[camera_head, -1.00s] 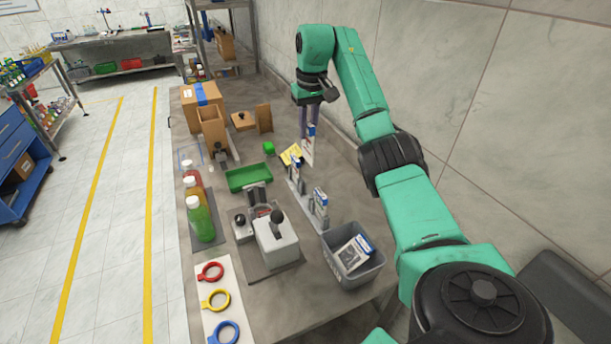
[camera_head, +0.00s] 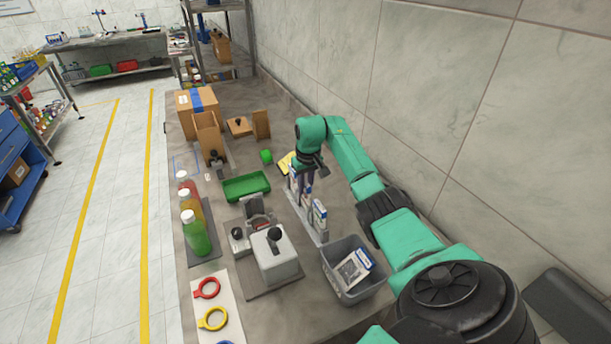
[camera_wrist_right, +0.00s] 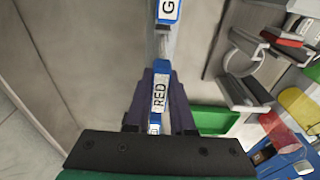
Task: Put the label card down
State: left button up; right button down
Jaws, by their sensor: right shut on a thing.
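My right gripper (camera_head: 303,178) is low over the far end of the grey card rack (camera_head: 315,232) in the head view. It is shut on a white and blue label card, which reads RED (camera_wrist_right: 159,93) between the dark fingers in the right wrist view. From these views I cannot tell whether the card's lower edge is seated in the rack. Another label card, with a G showing (camera_wrist_right: 168,9), stands in line just beyond it. A label card (camera_head: 319,214) stands upright in the near part of the rack. My left gripper is not in view.
A grey bin (camera_head: 340,285) holding more cards stands at the near end of the rack. A yellow item (camera_head: 285,163) is close behind my gripper.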

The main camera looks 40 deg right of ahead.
jog(key=shift+f, duration=0.45)
jog(key=shift+w+d+f, duration=0.1)
jog(key=shift+f, duration=0.05)
jog(key=c, duration=0.8)
grip_release()
jog(key=shift+c, duration=0.2)
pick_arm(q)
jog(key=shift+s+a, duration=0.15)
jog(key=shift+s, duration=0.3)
pick_arm(e)
jog(key=shift+o, duration=0.3)
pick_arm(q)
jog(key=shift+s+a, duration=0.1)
pick_arm(e)
jog(key=shift+r, duration=0.2)
jog(key=shift+r, duration=0.35)
jog(key=r, duration=0.3)
jog(key=s+r+b, duration=0.1)
jog(key=r, duration=0.6)
jog(key=shift+s+a+r+b, duration=0.25)
jog(key=shift+a+r+b, duration=0.05)
jog(key=shift+r+b, duration=0.1)
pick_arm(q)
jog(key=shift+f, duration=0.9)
pick_arm(e)
jog(key=shift+r, duration=0.1)
